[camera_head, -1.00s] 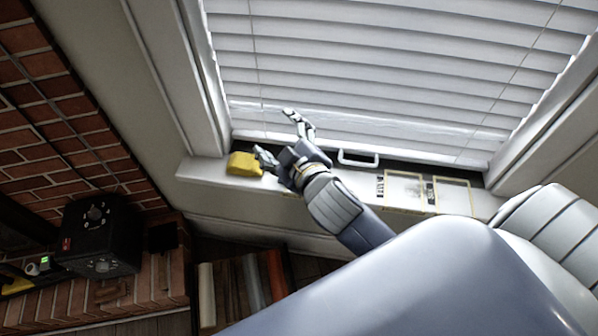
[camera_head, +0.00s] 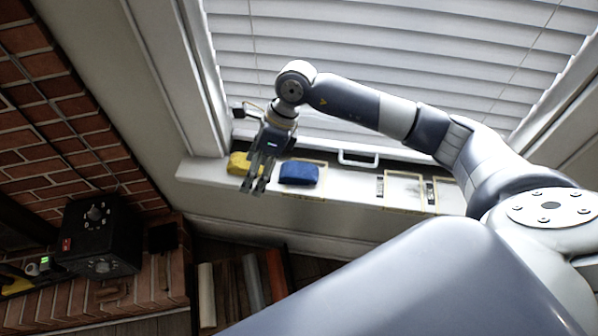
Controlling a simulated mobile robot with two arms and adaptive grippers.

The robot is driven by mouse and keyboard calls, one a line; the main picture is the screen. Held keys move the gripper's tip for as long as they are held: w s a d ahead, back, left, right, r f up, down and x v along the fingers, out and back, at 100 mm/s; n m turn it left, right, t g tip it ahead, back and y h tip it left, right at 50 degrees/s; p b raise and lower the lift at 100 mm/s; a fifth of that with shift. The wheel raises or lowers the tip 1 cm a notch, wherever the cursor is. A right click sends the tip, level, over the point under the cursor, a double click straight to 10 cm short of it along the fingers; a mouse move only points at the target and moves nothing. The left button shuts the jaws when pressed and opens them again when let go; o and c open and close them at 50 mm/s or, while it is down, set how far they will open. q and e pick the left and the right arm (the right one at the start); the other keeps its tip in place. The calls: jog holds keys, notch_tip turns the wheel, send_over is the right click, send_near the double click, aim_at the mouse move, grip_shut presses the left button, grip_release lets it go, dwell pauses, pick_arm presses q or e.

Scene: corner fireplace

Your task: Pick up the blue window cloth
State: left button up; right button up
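The blue window cloth (camera_head: 299,173) lies as a folded pad on the white window sill, inside a yellow-outlined area. My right gripper (camera_head: 254,188) comes in on an arm from the right. It points down toward the sill's front edge, just left of the blue cloth and apart from it in the picture. Its fingertips show close together, with nothing visible between them; I cannot tell how far they are spread. A yellow block or cloth (camera_head: 237,163) sits behind the gripper and is partly hidden by it. My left gripper is not in view.
Two more outlined, labelled areas (camera_head: 403,188) lie on the sill at right. A white handle (camera_head: 358,158) is on the window frame, below the blinds (camera_head: 400,60). A black box (camera_head: 100,235) stands by the brickwork, with books (camera_head: 240,285) below the sill.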

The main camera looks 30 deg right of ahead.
jog(key=w+d+h, duration=0.2)
jog(key=d+h, duration=0.3)
jog(key=d, duration=0.7)
send_over(302, 170)
notch_tip(302, 170, down, 4)
jog(key=shift+d+f, duration=0.1)
notch_tip(302, 170, down, 6)
jog(key=shift+f+p, duration=0.25)
jog(key=shift+p, duration=0.65)
jog(key=shift+c, duration=0.2)
jog(key=c, duration=1)
